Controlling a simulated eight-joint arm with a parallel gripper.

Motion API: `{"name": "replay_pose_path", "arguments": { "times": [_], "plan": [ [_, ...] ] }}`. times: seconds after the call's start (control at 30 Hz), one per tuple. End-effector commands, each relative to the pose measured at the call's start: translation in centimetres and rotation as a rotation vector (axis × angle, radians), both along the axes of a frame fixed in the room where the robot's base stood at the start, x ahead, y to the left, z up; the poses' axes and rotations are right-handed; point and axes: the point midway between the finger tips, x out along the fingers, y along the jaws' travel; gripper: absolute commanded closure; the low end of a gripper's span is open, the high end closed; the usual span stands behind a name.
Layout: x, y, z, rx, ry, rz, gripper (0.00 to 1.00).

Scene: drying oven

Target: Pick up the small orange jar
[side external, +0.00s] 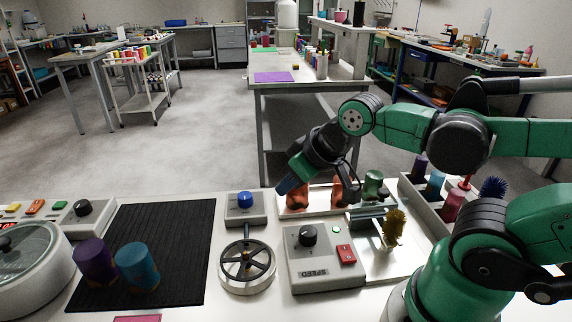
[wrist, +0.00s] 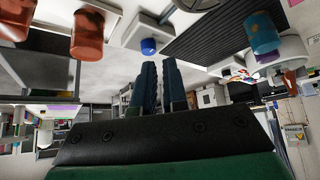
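Two orange jars stand on the white tray behind the control box in the side view. One orange jar (side external: 297,196) is at the tray's left end. The other orange jar (side external: 338,192) is to its right, partly hidden by my arm. I cannot tell surely which is the small one. The wrist view is upside down and shows one orange jar (wrist: 88,33) and another orange jar (wrist: 14,20) at upper left. My gripper (side external: 285,186) is above and left of the nearer jar, apart from it. Its fingers (wrist: 160,66) are slightly apart with nothing between them.
A blue-button box (side external: 245,215) and handwheel (side external: 247,267) stand left of the tray. The speed box (side external: 320,270) is in front. Purple (side external: 94,262) and blue (side external: 137,267) jars stand on a black mat (side external: 190,235). A green jar (side external: 373,183) is right of the orange jars.

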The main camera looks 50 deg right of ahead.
Motion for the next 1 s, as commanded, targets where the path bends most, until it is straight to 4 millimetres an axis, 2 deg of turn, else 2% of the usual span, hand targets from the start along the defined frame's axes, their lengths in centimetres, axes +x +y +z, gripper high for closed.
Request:
{"name": "replay_pose_path", "arguments": {
  "times": [0.03, 0.27, 0.67, 0.77, 0.93, 1.0],
  "plan": [
    [0.0, 0.0, 0.0, 0.0, 0.0, 0.0, 0.74],
    [0.0, 0.0, 0.0, 0.0, 0.0, 0.0, 0.09],
    [0.0, 0.0, 0.5, 0.0, 0.0, 0.0, 0.09],
    [0.0, 0.0, 1.7, 0.0, 0.0, 0.0, 0.09],
    [0.0, 0.0, 4.9, 0.0, 0.0, 0.0, 0.09],
    [0.3, -1.1, 5.4, 0.003, 0.035, -0.045, 0.09]
  ]
}}
